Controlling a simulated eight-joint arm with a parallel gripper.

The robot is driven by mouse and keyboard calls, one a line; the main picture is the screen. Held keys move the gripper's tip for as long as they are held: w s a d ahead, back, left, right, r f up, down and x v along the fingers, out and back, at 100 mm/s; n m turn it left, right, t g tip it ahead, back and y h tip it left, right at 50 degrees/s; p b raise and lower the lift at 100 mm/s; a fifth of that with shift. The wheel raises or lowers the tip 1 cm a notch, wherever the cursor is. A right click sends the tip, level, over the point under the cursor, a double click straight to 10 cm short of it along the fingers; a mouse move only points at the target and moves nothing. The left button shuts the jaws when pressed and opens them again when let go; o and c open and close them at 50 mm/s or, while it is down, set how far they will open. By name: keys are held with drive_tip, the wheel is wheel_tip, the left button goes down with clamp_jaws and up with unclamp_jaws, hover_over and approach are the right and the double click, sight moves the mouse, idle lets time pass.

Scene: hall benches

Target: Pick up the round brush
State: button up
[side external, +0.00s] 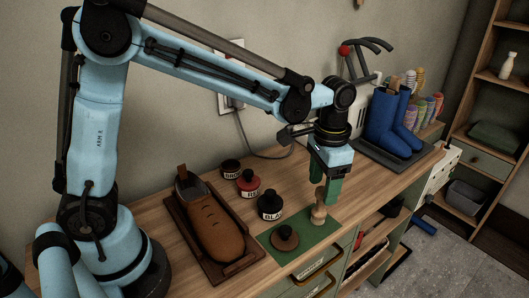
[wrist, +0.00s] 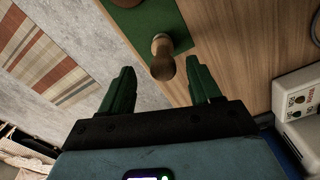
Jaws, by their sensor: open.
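A green mat (side external: 315,253) lies near the bench's front edge. An upright turned wooden piece with a rounded top (side external: 318,212) stands on its right part, and a low round brown piece with a knob (side external: 285,238) sits on its left part. I cannot tell for certain which is the round brush; no bristles show clearly. My gripper (side external: 325,190) points down with green fingers, open, just over the upright piece. In the wrist view the upright piece (wrist: 162,58) appears between and just beyond the open fingers (wrist: 160,72), with nothing held.
A brown shoe (side external: 217,228) rests in a wooden tray (side external: 247,263) on the left. Dark and red labelled jars (side external: 270,207) stand behind the mat. Blue boots (side external: 383,118) stand on a dark tray at the right. Drawers and shelves lie below the front edge.

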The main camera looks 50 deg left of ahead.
sight(323, 189)
drive_tip(key=shift+w+a+f, duration=0.1)
drive_tip(key=shift+w+f, duration=0.05)
drive_tip(key=shift+f, duration=1.3)
drive_tip(key=shift+w+f, duration=0.1)
drive_tip(key=shift+f, duration=1.3)
drive_tip(key=c, duration=1.1)
drive_tip(key=shift+c, duration=0.2)
drive_tip(key=shift+r, duration=0.1)
drive_tip(key=shift+r, duration=0.35)
wheel_tip(323, 189, up, 4)
drive_tip(key=shift+f, duration=0.25)
drive_tip(key=s+d+r, duration=0.6)
drive_tip(key=s+d, duration=0.2)
drive_tip(key=shift+d+r, duration=0.25)
drive_tip(key=shift+r, duration=0.1)
